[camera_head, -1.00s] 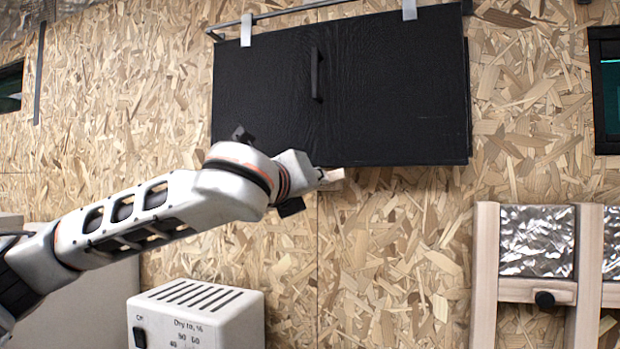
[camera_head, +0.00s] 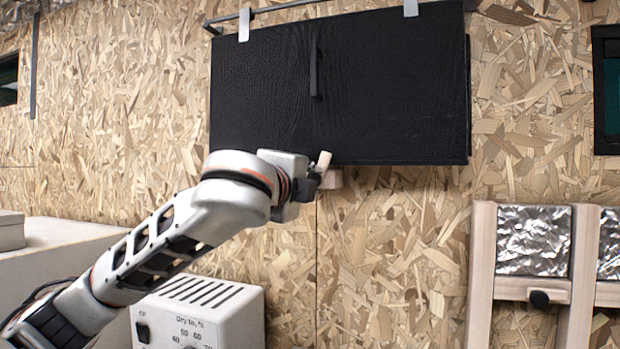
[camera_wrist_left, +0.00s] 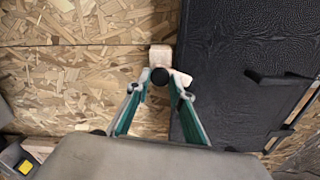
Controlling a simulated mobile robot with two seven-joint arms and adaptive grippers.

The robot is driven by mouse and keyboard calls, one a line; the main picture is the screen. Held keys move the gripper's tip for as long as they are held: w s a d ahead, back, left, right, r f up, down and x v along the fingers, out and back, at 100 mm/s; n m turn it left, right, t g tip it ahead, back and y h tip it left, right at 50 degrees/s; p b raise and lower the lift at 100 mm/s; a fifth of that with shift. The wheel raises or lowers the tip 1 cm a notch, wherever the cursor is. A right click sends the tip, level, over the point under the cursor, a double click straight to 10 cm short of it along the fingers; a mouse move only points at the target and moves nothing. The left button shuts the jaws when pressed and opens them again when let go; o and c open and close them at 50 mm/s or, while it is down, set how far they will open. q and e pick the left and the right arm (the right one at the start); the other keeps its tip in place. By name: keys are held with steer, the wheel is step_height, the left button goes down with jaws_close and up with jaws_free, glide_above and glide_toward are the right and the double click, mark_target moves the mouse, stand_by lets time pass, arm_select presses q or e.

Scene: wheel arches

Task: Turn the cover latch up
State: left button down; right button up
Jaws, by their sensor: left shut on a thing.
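The black cover (camera_head: 390,95) hangs flat against the chipboard wall, with a vertical handle (camera_head: 316,72) on it. The cover latch (camera_head: 323,162) is a small pale wooden bar at the cover's lower edge, standing nearly upright with a slight tilt and overlapping the edge. A wooden block (camera_head: 332,180) sits just below the edge. My left gripper (camera_head: 312,182) is at the latch. In the left wrist view the fingers (camera_wrist_left: 160,90) close around the latch (camera_wrist_left: 182,78) by its dark round knob (camera_wrist_left: 160,76); the fingers partly hide it. My right gripper is not in view.
A white dryer box (camera_head: 200,310) stands below my left arm. A wooden frame with foil panels (camera_head: 533,240) and a dark knob (camera_head: 539,299) is at the right. A rail (camera_head: 280,12) runs above the cover. The wall between the latch and the frame is clear.

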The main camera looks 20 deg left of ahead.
arm_select(q)
steer(key=n+p, duration=0.1)
steer(key=n, duration=0.2)
steer(key=shift+n, duration=0.4)
stand_by(0.4)
steer(key=c, duration=1.8)
jaws_free()
steer(key=shift+o, duration=0.2)
steer(key=s, duration=1.2)
steer(key=shift+a, duration=0.15)
